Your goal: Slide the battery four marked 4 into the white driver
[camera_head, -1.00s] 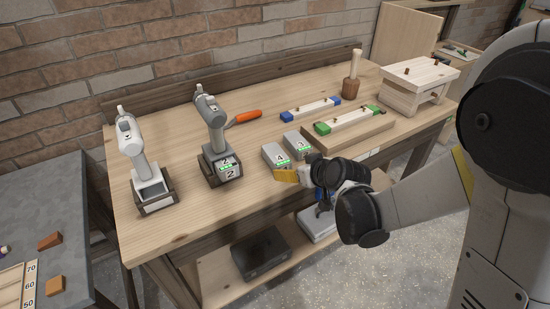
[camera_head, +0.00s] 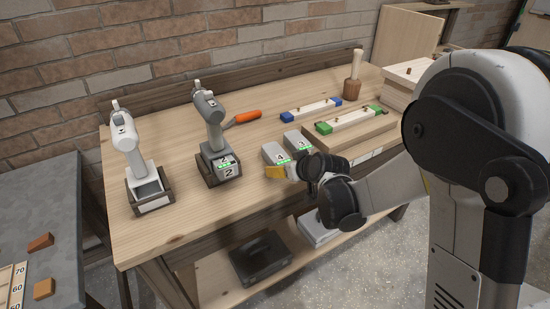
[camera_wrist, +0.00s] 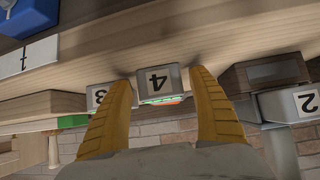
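The white driver (camera_head: 130,145) stands upright in a wooden holder at the left of the bench, with the opening in its base facing the front. Battery four (camera_head: 275,154), a grey block, lies on the bench near the front edge. Its face marked 4 shows in the wrist view (camera_wrist: 158,80), upside down. My gripper (camera_head: 275,173) is at the front of this battery. In the wrist view my yellow fingers (camera_wrist: 160,84) are spread, one to each side of the battery, with gaps visible between. The head view hides part of my fingers.
Battery three (camera_head: 297,141) lies close to the right of battery four. The grey driver (camera_head: 211,120) with battery two (camera_head: 227,167) stands between the white driver and battery four. A wooden board with a green-ended jig (camera_head: 348,120) is at the right. The bench front-left is clear.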

